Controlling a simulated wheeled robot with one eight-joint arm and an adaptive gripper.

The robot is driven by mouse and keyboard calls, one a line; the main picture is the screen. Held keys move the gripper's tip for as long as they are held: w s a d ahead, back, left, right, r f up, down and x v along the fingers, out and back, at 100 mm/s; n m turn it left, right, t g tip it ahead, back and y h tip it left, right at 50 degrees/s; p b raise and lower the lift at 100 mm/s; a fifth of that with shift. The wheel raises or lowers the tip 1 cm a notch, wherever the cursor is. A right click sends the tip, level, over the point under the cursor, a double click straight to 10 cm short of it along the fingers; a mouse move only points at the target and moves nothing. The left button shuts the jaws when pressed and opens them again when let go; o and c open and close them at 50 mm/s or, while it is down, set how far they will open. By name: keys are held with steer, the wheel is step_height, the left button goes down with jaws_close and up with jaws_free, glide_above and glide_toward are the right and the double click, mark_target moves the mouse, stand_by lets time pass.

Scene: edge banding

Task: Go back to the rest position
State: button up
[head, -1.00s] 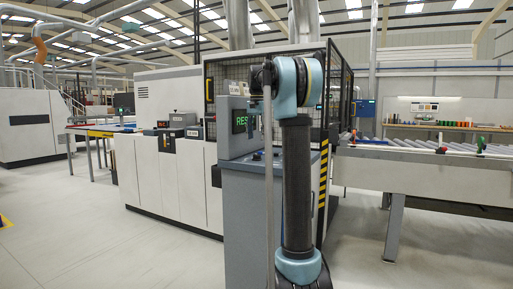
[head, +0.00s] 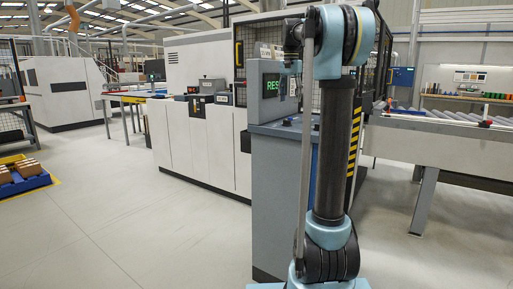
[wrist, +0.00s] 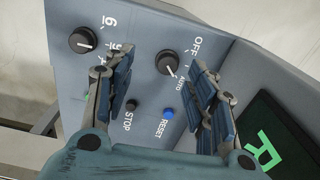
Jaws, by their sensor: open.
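My gripper (wrist: 163,70) is open and empty in the wrist view, its two blue-padded fingers apart above a grey control panel (wrist: 140,45). The panel carries two black knobs, a dark STOP button (wrist: 131,105) and a blue RESET button (wrist: 167,114). The black knob (wrist: 168,63) marked OFF and AUTO shows between the fingers. A dark screen (wrist: 272,140) with a green letter is at the right. In the head view my arm stands upright in front of the grey console (head: 270,175), whose screen reads RES in green. My fingers cannot be made out there.
White machine cabinets (head: 200,145) stand left of the console. A roller conveyor (head: 440,150) runs to the right, with a leg (head: 424,200) on the floor. A blue pallet (head: 25,184) with brown boxes lies at the far left. The floor (head: 130,215) at left front is clear.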

steer(key=s+f+n+t, duration=0.2)
steer(key=s+f+n, duration=0.4)
steer(key=s+f, duration=3.2)
steer(key=shift+s+n, duration=0.4)
steer(key=shift+s, duration=0.65)
steer(key=shift+d, duration=0.1)
steer(key=shift+w+f, duration=0.25)
steer(key=shift+w, duration=0.2)
